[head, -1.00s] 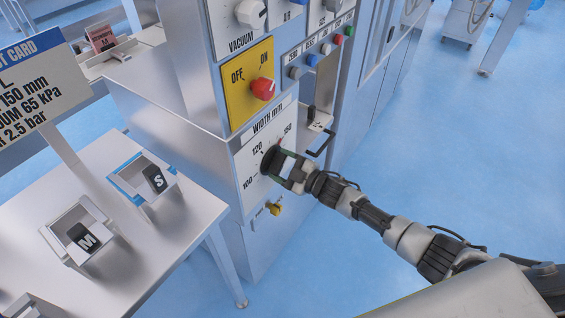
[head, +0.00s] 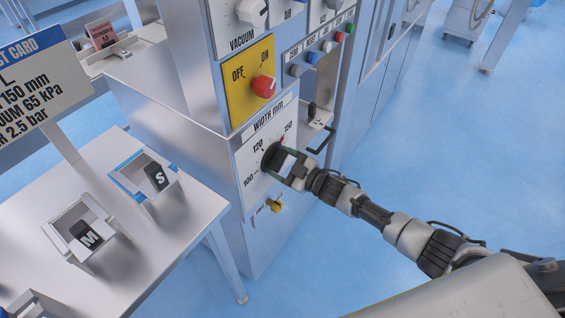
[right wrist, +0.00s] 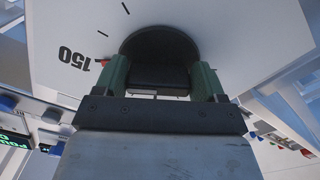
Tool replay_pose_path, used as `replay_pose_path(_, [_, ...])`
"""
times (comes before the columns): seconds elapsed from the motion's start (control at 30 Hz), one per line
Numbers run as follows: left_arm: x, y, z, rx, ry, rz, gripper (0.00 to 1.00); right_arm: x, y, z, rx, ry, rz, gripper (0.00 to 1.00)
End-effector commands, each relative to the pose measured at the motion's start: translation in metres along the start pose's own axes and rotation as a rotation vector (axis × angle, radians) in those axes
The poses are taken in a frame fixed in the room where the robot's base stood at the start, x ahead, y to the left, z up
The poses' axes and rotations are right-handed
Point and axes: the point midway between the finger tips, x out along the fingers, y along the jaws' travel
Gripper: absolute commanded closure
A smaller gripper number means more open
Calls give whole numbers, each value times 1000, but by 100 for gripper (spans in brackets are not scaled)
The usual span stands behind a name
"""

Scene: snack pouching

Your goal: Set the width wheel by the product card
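The black width wheel (head: 270,158) is on the white WIDTH mm panel (head: 250,166) of the machine, with 100, 120 and 150 printed around it. My right gripper (head: 283,164) is at the wheel. In the right wrist view its green fingers (right wrist: 160,80) stand on both sides of the wheel's black grip (right wrist: 158,75) and appear closed on it. A small red mark (right wrist: 106,62) shows at the wheel's edge by the 150. The product card (head: 28,85) at the left, partly cut off, reads 150 mm. My left gripper is out of view.
Above the wheel are a red OFF/ON switch (head: 264,86) on a yellow plate and a VACUUM knob (head: 252,12). A small yellow knob (head: 275,206) sits below. Bins marked M (head: 62,238) and S (head: 128,185) stand on the left table.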

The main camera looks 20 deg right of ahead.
Motion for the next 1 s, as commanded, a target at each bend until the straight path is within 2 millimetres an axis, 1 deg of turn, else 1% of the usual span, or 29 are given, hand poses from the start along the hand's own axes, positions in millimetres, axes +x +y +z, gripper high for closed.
replay_pose_path(0.03, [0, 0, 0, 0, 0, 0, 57, -1, -1, 1, 0, -2, -1, 21])
replay_pose_path(0.13, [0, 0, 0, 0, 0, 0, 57, 0, 0, 1, 0, -1, -1, 6])
replay_pose_path(0.37, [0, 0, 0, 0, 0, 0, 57, 0, 0, 0, -1, 0, 0, 6])
replay_pose_path(0.47, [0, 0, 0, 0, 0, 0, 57, -4, 0, 0, -1, 0, 0, 6])
replay_pose_path(0.57, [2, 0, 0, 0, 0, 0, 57, -16, 0, 2, -1, -2, 1, 6])
replay_pose_path(0.8, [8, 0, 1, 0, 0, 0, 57, -65, -2, 3, -1, -4, -2, 6])
replay_pose_path(0.9, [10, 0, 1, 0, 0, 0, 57, -83, -1, 2, 0, -3, -2, 6])
replay_pose_path(1.0, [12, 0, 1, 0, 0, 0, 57, -96, -1, 2, 0, -3, -1, 6])
